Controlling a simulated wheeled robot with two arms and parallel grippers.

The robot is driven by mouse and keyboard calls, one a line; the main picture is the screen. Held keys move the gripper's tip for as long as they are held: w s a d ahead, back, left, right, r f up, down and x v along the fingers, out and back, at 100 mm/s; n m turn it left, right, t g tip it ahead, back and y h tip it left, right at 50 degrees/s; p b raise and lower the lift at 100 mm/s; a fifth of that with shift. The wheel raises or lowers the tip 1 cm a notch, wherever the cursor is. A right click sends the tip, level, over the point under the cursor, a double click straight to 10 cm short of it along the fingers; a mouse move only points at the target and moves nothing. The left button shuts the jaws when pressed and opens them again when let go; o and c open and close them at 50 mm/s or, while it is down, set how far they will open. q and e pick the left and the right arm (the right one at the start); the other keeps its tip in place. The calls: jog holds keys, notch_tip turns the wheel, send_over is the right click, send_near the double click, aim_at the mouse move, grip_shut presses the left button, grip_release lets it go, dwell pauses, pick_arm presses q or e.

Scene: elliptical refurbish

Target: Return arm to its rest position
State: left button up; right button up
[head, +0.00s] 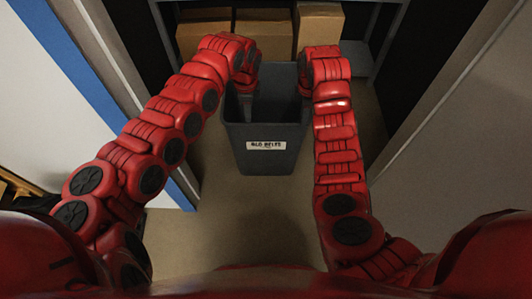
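My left arm reaches forward from the left, and its wrist end with the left gripper (247,80) is at the left rim of a grey bin (267,148). My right arm reaches forward on the right, and its wrist end with the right gripper (305,88) is at the bin's right rim. Both wrists bend downward there. The fingers of both grippers are hidden by the wrists and the bin, so I cannot tell whether they touch the bin or hold anything. The bin stands upright and has a white label on its front that seems to read "OLD BELTS".
Cardboard boxes (320,25) stand on a grey shelf behind the bin. A white panel with a blue edge (78,68) is at the left, and a grey panel (465,130) is at the right. Brown floor (235,225) is clear between my arms and the bin.

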jog(key=shift+r, duration=0.45)
